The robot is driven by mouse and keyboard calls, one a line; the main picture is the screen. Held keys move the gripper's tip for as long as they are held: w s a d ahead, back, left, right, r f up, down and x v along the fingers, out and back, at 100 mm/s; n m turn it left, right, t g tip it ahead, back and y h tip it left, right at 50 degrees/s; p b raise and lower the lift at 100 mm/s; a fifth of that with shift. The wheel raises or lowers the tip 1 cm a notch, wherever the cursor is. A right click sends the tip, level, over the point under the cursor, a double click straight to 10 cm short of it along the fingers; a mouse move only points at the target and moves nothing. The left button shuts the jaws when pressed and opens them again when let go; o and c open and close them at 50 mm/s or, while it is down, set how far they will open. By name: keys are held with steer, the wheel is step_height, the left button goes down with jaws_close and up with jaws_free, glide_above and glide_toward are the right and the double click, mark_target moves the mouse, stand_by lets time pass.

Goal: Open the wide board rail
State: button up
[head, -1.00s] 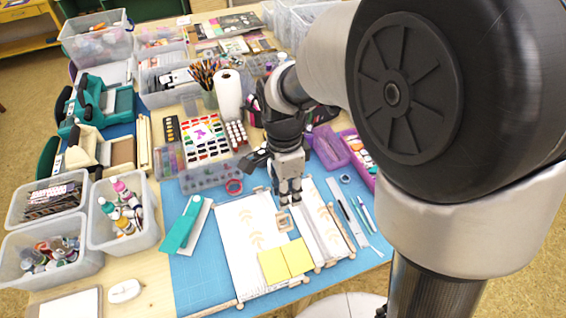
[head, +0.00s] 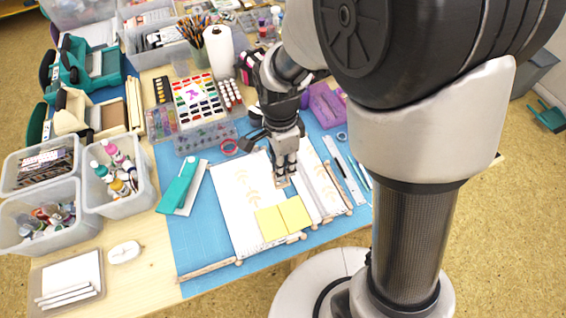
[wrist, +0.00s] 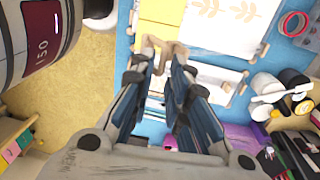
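The wide board (head: 238,190) is white with pale leaf prints and lies on the blue mat. A narrower white board (head: 320,187) lies to its right. A small square wooden handle (wrist: 166,45) lies at the right side of the wide board; in the head view (head: 283,184) my gripper partly covers it. My gripper (head: 285,172) points down at this handle. In the wrist view its fingertips (wrist: 164,58) are apart, with the handle at and between them. I cannot tell whether they touch it. Whether the handle belongs to the wide board's rail is unclear.
A teal stapler-like tool (head: 178,187) lies left of the wide board. A ruler (head: 341,168) lies right of the boards. Clear bins (head: 120,198) stand at left. The mat's front left (head: 200,250) is clear.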

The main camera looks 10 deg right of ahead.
jaws_close()
steer(key=shift+c, duration=1.3)
jaws_free()
steer(key=shift+s+f, duration=0.1)
steer(key=shift+s, duration=0.05)
steer(key=o, duration=0.6)
steer(key=r, duration=0.8)
steer(key=w+r, duration=0.1)
steer(key=r, duration=0.3)
steer(key=shift+w+a, duration=0.1)
